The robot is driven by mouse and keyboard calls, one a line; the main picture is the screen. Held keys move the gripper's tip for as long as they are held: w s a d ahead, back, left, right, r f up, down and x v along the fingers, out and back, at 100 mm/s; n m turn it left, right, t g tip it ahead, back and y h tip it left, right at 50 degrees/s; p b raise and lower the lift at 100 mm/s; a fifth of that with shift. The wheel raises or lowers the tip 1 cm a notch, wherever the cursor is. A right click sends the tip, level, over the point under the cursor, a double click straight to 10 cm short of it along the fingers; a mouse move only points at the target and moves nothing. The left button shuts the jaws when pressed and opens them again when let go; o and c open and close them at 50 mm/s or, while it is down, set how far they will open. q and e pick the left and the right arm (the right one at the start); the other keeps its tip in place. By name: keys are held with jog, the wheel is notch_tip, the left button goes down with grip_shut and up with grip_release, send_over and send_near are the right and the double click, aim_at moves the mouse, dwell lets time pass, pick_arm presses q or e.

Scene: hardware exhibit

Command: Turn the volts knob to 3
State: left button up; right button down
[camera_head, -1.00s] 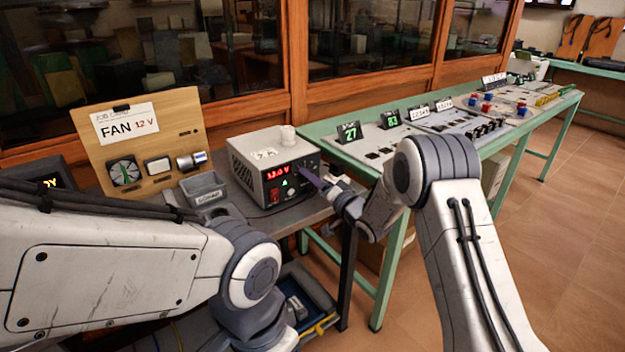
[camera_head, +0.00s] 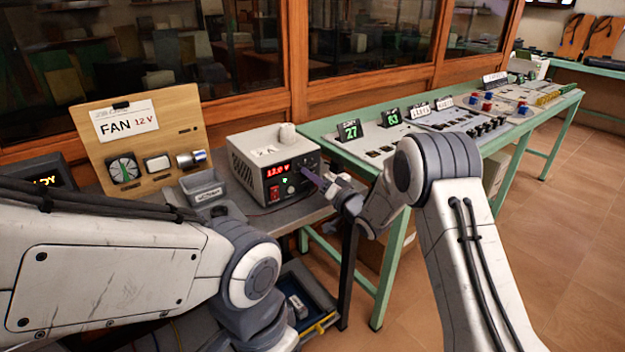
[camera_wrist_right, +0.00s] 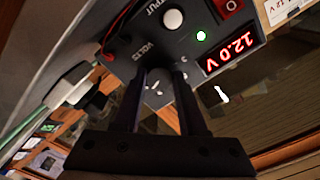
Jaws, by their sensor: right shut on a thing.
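The power supply (camera_head: 247,170) is a light grey box with a black front on the bench. Its red display reads 12.0 V in the right wrist view (camera_wrist_right: 231,55). A green light (camera_wrist_right: 201,36) and a red switch (camera_head: 274,195) are also on the front. My right gripper (camera_head: 318,180) is at the right part of this front, with its fingers shut on the volts knob. In the right wrist view the fingers (camera_wrist_right: 160,88) close next to the VOLTS label, and they mostly hide the knob and its pointer. My left arm enters from the left; its gripper is out of view.
A wooden board (camera_head: 165,125) marked FAN 12 V stands left of the supply. A small grey tray (camera_head: 203,187) sits between them. A green bench (camera_head: 345,150) with panels and number signs runs off right.

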jog(key=n+b, duration=0.4)
jog(key=n, duration=0.2)
jog(key=shift+f, duration=0.2)
jog(key=n+b, duration=0.5)
jog(key=n, duration=0.1)
jog(key=shift+b, duration=0.3)
jog(key=n+b, duration=1.2)
jog(key=n, duration=0.1)
jog(key=n+b, duration=0.3)
jog(key=shift+a, duration=0.1)
jog(key=shift+r+n+b, duration=0.15)
jog(key=shift+n+b, duration=0.85)
jog(key=shift+n, duration=0.5)
jog(key=shift+c, duration=2.3)
grip_release()
jog(key=shift+r, duration=0.1)
